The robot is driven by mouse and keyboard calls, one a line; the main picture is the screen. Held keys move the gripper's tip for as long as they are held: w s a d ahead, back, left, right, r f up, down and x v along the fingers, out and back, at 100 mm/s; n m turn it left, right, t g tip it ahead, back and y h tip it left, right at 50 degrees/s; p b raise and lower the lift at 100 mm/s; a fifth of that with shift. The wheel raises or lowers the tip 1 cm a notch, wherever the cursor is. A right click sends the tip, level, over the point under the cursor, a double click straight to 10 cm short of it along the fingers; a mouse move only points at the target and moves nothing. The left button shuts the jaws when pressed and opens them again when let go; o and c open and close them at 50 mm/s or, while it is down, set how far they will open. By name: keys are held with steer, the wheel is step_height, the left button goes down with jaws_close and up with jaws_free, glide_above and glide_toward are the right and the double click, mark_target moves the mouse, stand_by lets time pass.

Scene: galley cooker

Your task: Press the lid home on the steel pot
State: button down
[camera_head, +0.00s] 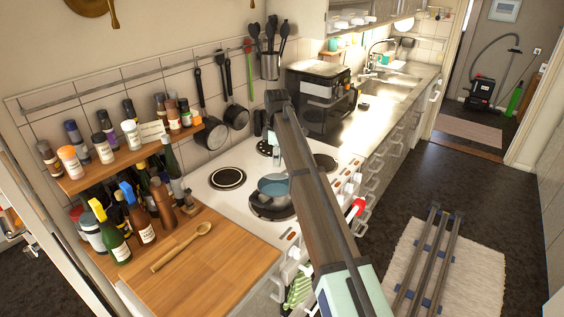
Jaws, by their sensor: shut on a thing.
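A small round pot (274,193) with a blue-grey top sits on the white cooker (236,158), at the front middle. My arm crosses just to its right and covers part of that side. I cannot tell whether the blue-grey surface is the pot's inside or a lid. No separate lid can be made out.
A wooden worktop with a wooden spoon (182,247) and several bottles lies left of the cooker. A spice shelf (133,155) and hanging pans (236,117) are on the wall. A black oven-like box (322,114) stands right of the cooker.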

mark_target(276, 173)
steer(key=shift+a+f+n, duration=0.1)
steer(key=shift+a+n, duration=0.15)
steer(key=shift+n, duration=0.75)
steer(key=shift+f+b, duration=1.25)
steer(key=shift+f, duration=1.85)
steer(key=shift+f+p, duration=0.15)
steer(key=shift+p, duration=0.25)
steer(key=shift+c, duration=1.9)
jaws_free()
steer(key=shift+r+p, duration=1.8)
steer(key=shift+r, duration=1.7)
